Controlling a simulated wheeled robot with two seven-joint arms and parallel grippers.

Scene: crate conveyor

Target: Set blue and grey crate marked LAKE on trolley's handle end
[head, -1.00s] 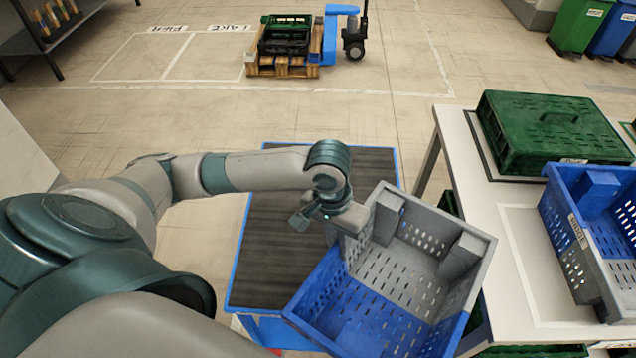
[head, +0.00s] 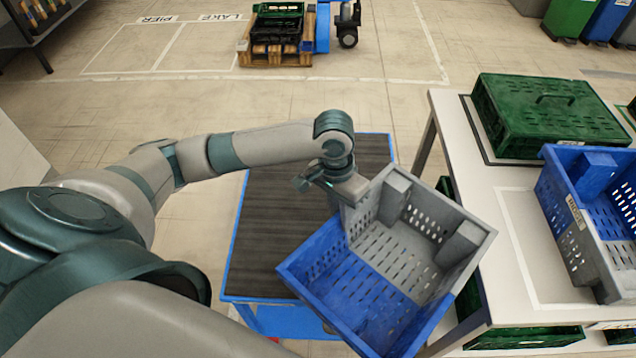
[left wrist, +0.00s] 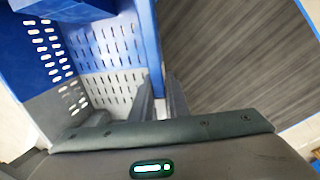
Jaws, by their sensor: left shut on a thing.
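A blue and grey crate (head: 372,308) hangs tilted in the head view, between the trolley and the white table, its open top towards me. No marking on it is readable. The trolley (head: 268,235), with a dark ribbed deck and blue frame, lies below and left of the crate. I see no trolley handle. My right gripper is not in view.
The white table (head: 520,235) at right bears a closed green crate (head: 545,115) and another blue and grey crate (head: 572,225). A pallet (head: 275,55) with green and black crates stands far back beside a blue pallet truck. The trolley deck's visible part is bare.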

